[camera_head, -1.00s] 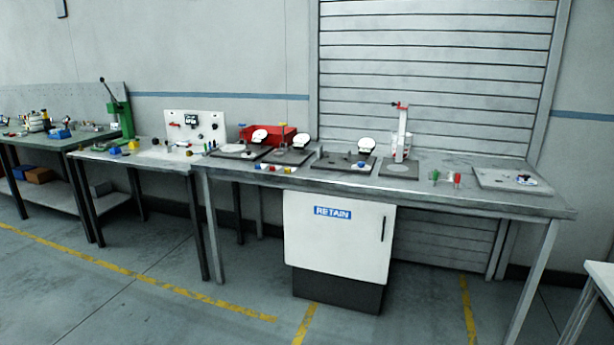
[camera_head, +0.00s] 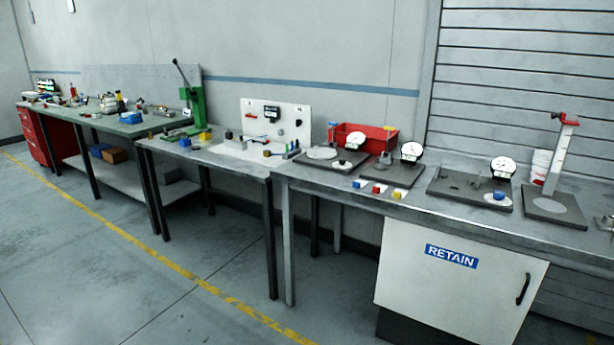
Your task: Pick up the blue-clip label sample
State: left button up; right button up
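Three small label-like pieces lie in a row at the front edge of the grey bench: one blue (camera_head: 358,183), one red (camera_head: 377,188) and one yellow (camera_head: 397,195). Each shows some white, but they are too small to tell whether they have clips. Another small blue item (camera_head: 499,195) sits on a dark gauge base (camera_head: 470,192) further right. I cannot tell which of these is the blue-clip label sample. Neither of my grippers is in view.
The grey bench (camera_head: 330,185) carries several dial gauges, a red bin (camera_head: 366,140) and a height stand (camera_head: 562,150). A white RETAIN cabinet (camera_head: 450,290) stands under it. A lower bench and a green press (camera_head: 194,100) are left. The floor in front is clear.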

aim_at(358, 184)
jog(key=i+j, duration=0.1)
jog(key=i, duration=0.45)
jog(key=i+j+u, duration=0.15)
jog(key=i, duration=0.4)
jog(key=i+j+z, duration=0.1)
jog(key=i+z, duration=0.35)
jog(key=i+j+z, duration=0.15)
jog(key=z, duration=0.25)
jog(key=i+j+z, duration=0.3)
jog(key=z, duration=0.15)
